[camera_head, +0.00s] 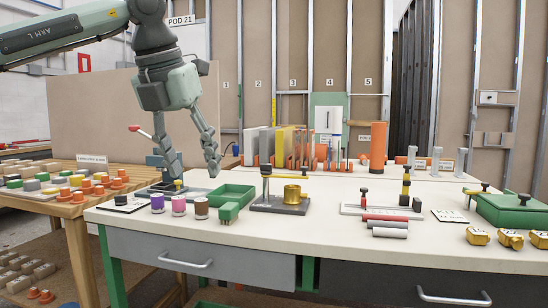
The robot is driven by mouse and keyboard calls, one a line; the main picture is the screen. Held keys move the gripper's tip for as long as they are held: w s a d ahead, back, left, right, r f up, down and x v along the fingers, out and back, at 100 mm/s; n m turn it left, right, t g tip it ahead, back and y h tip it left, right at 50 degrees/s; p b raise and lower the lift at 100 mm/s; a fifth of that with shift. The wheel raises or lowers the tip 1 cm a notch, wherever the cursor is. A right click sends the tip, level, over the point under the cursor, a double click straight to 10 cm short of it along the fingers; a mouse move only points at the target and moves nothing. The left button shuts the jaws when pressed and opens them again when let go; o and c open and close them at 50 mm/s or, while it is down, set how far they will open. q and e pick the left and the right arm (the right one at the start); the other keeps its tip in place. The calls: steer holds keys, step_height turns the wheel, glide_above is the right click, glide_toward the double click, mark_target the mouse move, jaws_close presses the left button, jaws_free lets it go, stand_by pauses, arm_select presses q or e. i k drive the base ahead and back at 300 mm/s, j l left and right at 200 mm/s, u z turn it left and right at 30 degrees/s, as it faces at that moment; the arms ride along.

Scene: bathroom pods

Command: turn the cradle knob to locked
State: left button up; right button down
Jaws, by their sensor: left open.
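I cannot tell for sure which fixture is the cradle. A grey fixture at the table's left end has a red-tipped lever (139,130) and a small yellow piece (178,183) low down. My left gripper (193,172) is open, pointing down, its fingers partly in front of this fixture. Contact cannot be told. Further right, a dark grey base (280,205) carries a brass cylinder (292,193) and a post with a black knob (266,170). No lock mark is readable. My right gripper is not in view.
Rollers (388,232), brass parts (478,236) and a green box (515,210) lie right. The table's front strip is mostly clear.

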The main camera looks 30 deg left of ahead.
mark_target(265, 169)
steer(key=i+j, duration=0.2)
steer(key=i, duration=0.2)
steer(key=i+j, duration=0.2)
steer(key=i, duration=0.2)
steer(key=i+j, duration=0.2)
steer(key=i, duration=0.2)
